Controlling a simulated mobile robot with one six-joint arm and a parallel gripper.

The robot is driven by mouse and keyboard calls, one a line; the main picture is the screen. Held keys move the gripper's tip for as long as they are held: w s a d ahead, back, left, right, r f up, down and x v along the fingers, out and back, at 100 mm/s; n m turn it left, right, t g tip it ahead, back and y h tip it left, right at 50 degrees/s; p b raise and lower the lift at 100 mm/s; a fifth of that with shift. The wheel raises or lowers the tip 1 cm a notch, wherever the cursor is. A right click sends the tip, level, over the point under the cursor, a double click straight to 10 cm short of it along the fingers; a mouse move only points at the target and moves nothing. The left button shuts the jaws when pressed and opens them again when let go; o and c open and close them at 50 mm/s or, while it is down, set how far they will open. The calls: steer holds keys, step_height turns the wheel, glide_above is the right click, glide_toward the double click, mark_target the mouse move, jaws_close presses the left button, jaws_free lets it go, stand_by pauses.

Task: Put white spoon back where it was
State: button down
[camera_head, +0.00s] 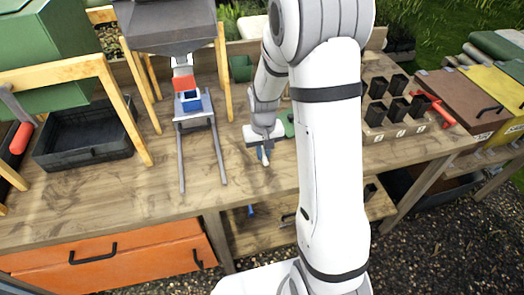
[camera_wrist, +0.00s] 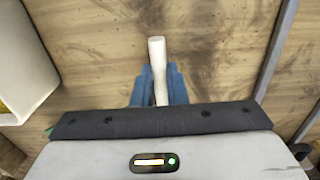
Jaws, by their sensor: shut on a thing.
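The white spoon (camera_wrist: 156,55) is held between the blue fingers of my gripper (camera_wrist: 158,85) in the wrist view. Its pale handle end sticks out past the fingertips above the wooden bench; the rest of it is hidden by the fingers and gripper body. In the head view my gripper (camera_head: 264,156) is low over the middle of the bench (camera_head: 245,180), pointing down. The spoon is too small there to tell its full shape. I cannot tell whether it touches the wood.
A grey metal stand (camera_head: 216,150) with a red and blue part is left of my gripper. A black tray (camera_head: 85,143) lies farther left. Several black pots (camera_head: 398,110) and a red-handled tool (camera_head: 437,108) are at the right. The bench front is clear.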

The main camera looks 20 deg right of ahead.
steer(key=c, duration=1.4)
jaws_free()
steer(key=shift+o, duration=0.2)
